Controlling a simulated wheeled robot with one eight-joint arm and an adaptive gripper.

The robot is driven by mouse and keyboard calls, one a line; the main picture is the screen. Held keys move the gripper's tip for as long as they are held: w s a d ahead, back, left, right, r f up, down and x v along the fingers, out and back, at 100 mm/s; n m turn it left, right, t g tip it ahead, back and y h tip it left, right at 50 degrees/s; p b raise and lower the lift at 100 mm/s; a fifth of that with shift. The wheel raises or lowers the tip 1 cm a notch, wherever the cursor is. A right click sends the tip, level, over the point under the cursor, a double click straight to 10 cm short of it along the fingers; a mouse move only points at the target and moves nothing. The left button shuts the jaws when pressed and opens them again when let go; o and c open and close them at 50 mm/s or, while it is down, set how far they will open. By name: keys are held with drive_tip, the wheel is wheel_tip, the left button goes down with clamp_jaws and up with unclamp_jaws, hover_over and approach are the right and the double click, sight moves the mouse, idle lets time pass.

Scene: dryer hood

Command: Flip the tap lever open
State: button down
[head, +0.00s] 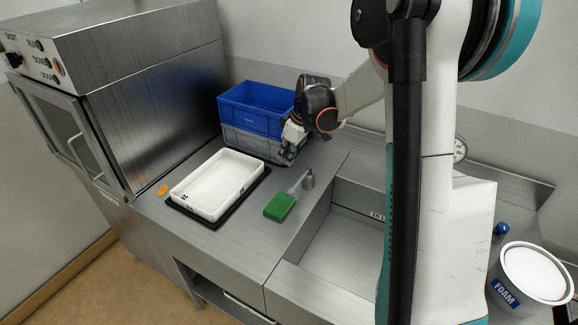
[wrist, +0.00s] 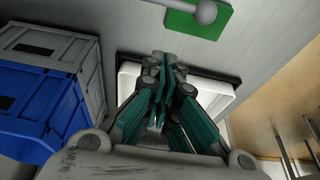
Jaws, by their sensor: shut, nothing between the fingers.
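My gripper (head: 290,148) is shut and empty, pointing down beside the stacked crates; its closed fingers also show in the wrist view (wrist: 163,68). A small metal fitting (head: 308,181) stands at the sink's left edge, right of the gripper and apart from it. In the wrist view a grey rod with a ball end (wrist: 205,12) crosses over a green block at the top. I cannot tell for sure whether this is the tap or its lever. No clearly recognisable tap lever shows; my arm hides part of the sink.
A blue crate (head: 262,97) sits on a grey crate (head: 240,143) at the back. A white tray (head: 183,203) lies on a black mat. The green block (head: 279,207) lies left of the sink (head: 325,240). A foam bucket (head: 530,277) and blue knob (head: 502,229) are right.

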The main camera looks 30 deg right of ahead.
sight(299, 182)
drive_tip(key=b+x, duration=0.2)
drive_tip(key=x, duration=0.7)
drive_tip(key=shift+f, duration=0.1)
drive_tip(key=s, duration=0.1)
drive_tip(key=s+d, duration=0.1)
drive_tip(key=shift+s+d+r, duration=0.25)
drive_tip(key=shift+d+r, duration=0.05)
drive_tip(key=shift+r, duration=0.05)
drive_tip(key=shift+s+d+r, duration=0.1)
drive_tip(key=shift+s+d, duration=0.15)
drive_tip(key=shift+s, duration=0.1)
